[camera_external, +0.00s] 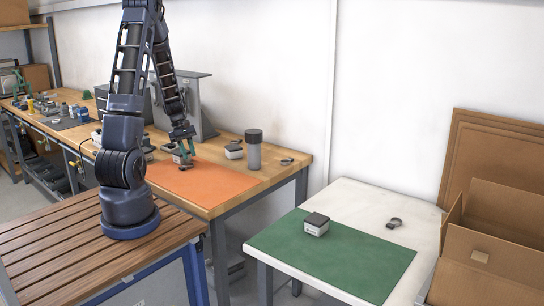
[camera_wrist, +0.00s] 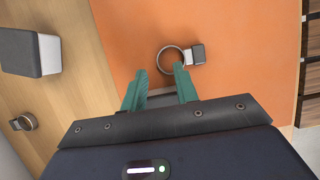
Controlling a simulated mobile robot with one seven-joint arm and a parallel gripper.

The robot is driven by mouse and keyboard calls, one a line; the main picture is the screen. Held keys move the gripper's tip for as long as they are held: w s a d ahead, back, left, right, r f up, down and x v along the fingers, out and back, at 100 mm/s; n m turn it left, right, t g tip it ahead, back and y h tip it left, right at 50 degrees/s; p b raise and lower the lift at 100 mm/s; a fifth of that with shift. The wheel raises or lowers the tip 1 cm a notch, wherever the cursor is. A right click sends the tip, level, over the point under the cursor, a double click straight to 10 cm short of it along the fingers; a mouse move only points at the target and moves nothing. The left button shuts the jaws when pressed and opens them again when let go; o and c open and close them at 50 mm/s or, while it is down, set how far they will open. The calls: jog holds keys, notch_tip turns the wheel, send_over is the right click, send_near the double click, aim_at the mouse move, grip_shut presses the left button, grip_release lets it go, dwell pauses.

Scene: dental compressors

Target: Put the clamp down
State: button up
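A clamp (camera_wrist: 171,47), a thin dark ring with a grey block on its right side, appears to lie on the orange mat (camera_wrist: 235,100) in the wrist view. My gripper (camera_wrist: 160,70) has two teal fingers spread apart, with empty space between them. The ring lies just beyond the fingertips, and the right fingertip overlaps its lower edge in the picture. I cannot tell whether they touch. In the external view my gripper (camera_external: 184,155) is low over the orange mat (camera_external: 205,185), with the small dark clamp (camera_external: 186,167) beneath it.
A grey-topped white box (camera_wrist: 30,52) and another ring clamp (camera_wrist: 23,123) are left of the mat in the wrist view. A dark-capped grey bottle (camera_external: 254,152) stands behind the mat. The white table holds a green mat (camera_external: 350,262), a small box (camera_external: 316,225) and a clamp (camera_external: 394,223).

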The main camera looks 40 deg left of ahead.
jog(key=shift+x, duration=1.6)
grip_shut()
jog(key=shift+w+r, duration=0.1)
jog(key=shift+r, duration=0.05)
